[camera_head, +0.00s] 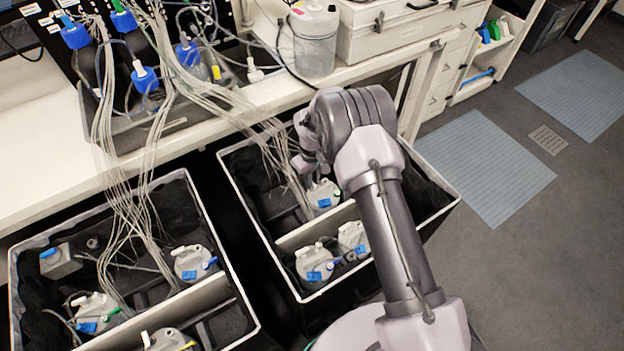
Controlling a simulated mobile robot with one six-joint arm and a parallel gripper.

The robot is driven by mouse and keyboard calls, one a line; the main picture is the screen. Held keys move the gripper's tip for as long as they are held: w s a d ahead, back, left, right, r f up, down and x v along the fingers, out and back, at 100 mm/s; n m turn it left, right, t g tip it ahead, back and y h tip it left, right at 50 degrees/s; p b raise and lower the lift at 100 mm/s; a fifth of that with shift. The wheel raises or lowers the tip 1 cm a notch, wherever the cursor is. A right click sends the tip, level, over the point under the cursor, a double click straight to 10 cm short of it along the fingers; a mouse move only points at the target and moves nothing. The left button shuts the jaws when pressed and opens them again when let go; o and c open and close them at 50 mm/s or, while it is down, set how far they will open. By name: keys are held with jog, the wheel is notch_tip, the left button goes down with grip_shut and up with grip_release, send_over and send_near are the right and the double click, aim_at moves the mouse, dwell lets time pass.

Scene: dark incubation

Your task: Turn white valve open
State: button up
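No single white valve can be picked out with certainty. White fittings show on the grey jugs in the bins, among them a jug at the front of the left bin (171,341), one in the right bin (314,264) and one just below my wrist (324,195). These jugs also carry blue, green or yellow parts. My arm reaches up from the bottom and bends over the right bin. My gripper (304,163) points away from the camera at the arm's far end. Its fingers are hidden or too small to make out, so its opening and any contact cannot be seen.
The left bin (18,285) and right bin (287,277) have dividers and stand in front of the white bench (50,188). Bundles of thin tubes hang from blue-capped bottles (75,34) into both bins. A clear canister (314,45) stands on the bench. Floor on the right is open.

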jog(key=shift+o, duration=0.9)
notch_tip(320, 180, up, 17)
jog(key=p, duration=0.6)
jog(key=shift+r, duration=0.2)
